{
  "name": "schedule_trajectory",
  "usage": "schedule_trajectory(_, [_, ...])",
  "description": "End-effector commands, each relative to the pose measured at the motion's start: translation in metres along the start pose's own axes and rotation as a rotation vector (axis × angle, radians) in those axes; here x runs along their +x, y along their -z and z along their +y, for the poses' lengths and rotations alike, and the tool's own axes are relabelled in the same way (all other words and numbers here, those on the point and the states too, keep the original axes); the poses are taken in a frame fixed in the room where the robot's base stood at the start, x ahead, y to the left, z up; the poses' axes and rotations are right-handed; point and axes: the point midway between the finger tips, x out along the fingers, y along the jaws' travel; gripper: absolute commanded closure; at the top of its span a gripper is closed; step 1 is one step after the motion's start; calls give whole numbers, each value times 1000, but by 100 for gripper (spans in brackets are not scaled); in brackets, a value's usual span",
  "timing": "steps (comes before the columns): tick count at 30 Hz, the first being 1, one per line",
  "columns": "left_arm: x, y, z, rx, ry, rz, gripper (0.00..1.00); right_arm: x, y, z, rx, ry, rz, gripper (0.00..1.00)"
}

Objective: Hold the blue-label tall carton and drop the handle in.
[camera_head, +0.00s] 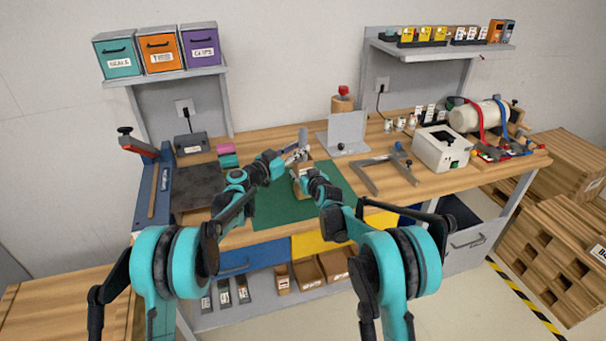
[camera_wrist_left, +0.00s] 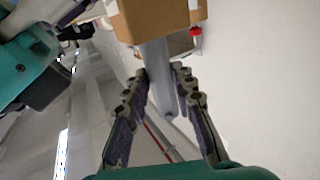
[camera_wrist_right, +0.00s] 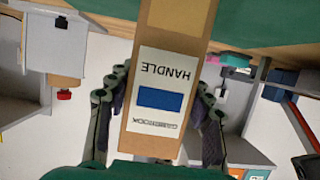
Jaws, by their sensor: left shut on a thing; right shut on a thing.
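The tall brown carton (camera_wrist_right: 185,25) carries a white label with a blue block and the word HANDLE, upside down in the right wrist view. My right gripper (camera_wrist_right: 160,88) is shut around its sides; the carton also shows over the green mat in the head view (camera_head: 299,186). My left gripper (camera_wrist_left: 160,74) is shut on a grey handle (camera_wrist_left: 157,56). The handle's far end meets the edge of the carton (camera_wrist_left: 160,22) in the left wrist view; I cannot tell whether it is inside. In the head view my left gripper (camera_head: 290,156) is just above and beside the carton.
The green mat (camera_head: 275,205) lies below on the wooden bench. A grey angle plate (camera_head: 345,130) stands behind, and a grey square frame (camera_head: 370,180) lies to the right. A white box machine (camera_head: 440,148) is further right. A dark plate (camera_head: 198,185) lies left.

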Motion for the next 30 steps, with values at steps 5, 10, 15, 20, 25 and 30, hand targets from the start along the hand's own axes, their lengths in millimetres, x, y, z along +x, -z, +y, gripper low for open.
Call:
schedule_trajectory(5, [0, -5, 0, 0, 0, 0, 100, 0, 0, 0, 0, 0, -1, 77])
schedule_trajectory(10, [0, -9, 0, 0, 0, 0, 100, 0, 0, 0, 0, 0, -1, 77])
schedule_trajectory(15, [0, -9, 0, 0, 0, 0, 100, 0, 0, 0, 0, 0, -1, 77])
schedule_trajectory(20, [0, -9, 0, 0, 0, 0, 51, 0, 0, 0, 0, 0, -1, 77])
schedule_trajectory(25, [0, -9, 0, 0, 0, 0, 51, 0, 0, 0, 0, 0, -1, 77])
schedule_trajectory(30, [-3, -9, 0, 0, 1, 0, 51, 0, 0, 0, 0, 0, -1, 77])
